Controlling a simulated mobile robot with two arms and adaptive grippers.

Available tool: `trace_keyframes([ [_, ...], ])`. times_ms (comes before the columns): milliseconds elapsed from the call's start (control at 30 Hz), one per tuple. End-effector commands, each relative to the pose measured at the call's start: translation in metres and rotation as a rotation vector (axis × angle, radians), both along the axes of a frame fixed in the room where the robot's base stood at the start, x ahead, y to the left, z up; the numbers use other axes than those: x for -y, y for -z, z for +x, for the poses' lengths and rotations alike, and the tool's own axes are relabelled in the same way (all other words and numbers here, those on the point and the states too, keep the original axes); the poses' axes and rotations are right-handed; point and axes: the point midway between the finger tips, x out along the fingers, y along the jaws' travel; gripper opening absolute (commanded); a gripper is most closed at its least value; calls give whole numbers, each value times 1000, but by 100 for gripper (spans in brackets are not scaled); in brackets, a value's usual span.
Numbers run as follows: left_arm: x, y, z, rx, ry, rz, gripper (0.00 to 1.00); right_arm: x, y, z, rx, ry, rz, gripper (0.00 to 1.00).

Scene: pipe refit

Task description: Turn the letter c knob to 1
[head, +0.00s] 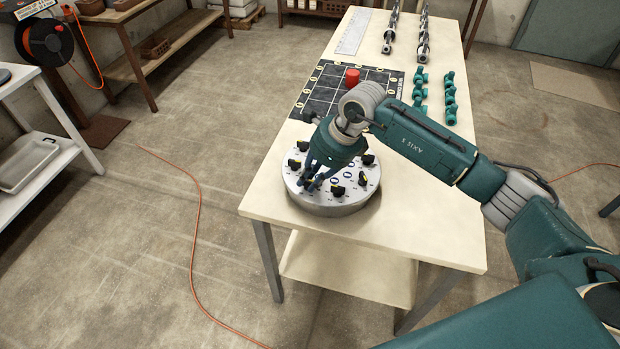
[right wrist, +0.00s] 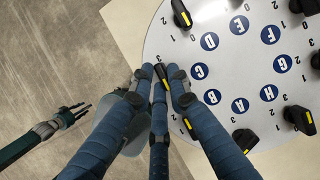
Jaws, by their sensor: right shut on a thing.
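The round metal dial panel (head: 332,208) sits on the near left end of the table, with several black knobs around its rim. In the right wrist view, the letter C label (right wrist: 200,71) is on the panel (right wrist: 225,70), right beside my right gripper (right wrist: 162,72). In the head view my right gripper (head: 314,182) reaches down over the panel's left side. My left gripper (right wrist: 75,114) hangs empty over the floor, its fingers apart.
Neighbouring knobs stand close by, such as one by the B label (right wrist: 244,139). Behind the panel are a dark grid board (head: 325,88) with a red cylinder (head: 352,77), teal fittings (head: 449,96) and metal pipe parts (head: 424,38). The table's near right (head: 430,225) is clear.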

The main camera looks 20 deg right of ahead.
Motion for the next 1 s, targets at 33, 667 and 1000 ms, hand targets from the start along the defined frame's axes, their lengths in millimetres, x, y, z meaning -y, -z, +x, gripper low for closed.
trace_keyframes([
  [33, 0, 2, 0, 0, 0, 0, 40, 0, 1, 0, 2, 19, 0, 0],
  [667, 1, 40, 0, 0, 0, -1, 40, -5, 2, 1, 7, 544, 1, 0],
  [1000, 1, 61, 0, 1, -1, -1, 40, -7, 1, 2, 5, 821, 2, 0],
])
